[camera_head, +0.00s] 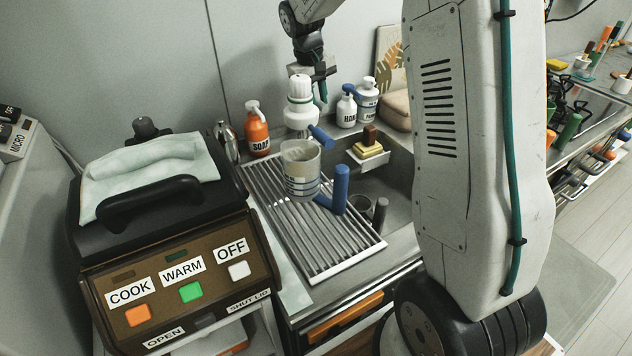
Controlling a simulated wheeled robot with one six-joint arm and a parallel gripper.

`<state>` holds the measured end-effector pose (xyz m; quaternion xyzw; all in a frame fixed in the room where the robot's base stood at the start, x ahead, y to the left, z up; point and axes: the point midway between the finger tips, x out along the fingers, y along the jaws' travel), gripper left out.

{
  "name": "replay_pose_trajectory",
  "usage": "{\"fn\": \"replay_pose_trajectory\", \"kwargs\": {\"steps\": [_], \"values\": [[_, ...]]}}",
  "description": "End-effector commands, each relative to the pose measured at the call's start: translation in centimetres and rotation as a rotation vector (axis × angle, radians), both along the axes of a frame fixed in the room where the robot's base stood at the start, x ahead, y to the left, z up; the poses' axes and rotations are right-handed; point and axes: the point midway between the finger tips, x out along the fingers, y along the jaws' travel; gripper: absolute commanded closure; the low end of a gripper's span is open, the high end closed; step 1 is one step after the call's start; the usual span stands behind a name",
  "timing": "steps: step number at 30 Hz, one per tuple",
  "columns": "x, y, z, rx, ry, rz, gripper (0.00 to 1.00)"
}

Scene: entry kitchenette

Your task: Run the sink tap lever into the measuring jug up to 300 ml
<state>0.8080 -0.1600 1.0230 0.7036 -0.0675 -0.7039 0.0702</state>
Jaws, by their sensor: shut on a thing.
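The water level in the jug cannot be read.
A brown cooker (180,255) with a cloth on its lid stands at the left. An orange soap bottle (257,130) and white bottles (347,108) line the back. A yellow sponge (367,150) lies by the sink (398,170). My arm hides the sink's right side.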

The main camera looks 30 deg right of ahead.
Motion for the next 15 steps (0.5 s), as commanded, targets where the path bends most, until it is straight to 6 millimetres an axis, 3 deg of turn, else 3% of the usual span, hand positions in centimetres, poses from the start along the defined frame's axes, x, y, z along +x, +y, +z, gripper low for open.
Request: {"fn": "replay_pose_trajectory", "kwargs": {"steps": [1,2,3,5,15], "values": [[0.15,0.0,0.09,-0.001,-0.005,0.001,0.98],[0.15,0.0,0.09,-0.001,-0.005,0.001,0.77],[0.15,0.0,0.09,-0.001,-0.005,0.001,0.65],[0.13,0.0,0.08,-0.001,-0.005,0.001,0.54],[-0.21,0.01,0.06,0.0,-0.002,0.0,0.54]]}}
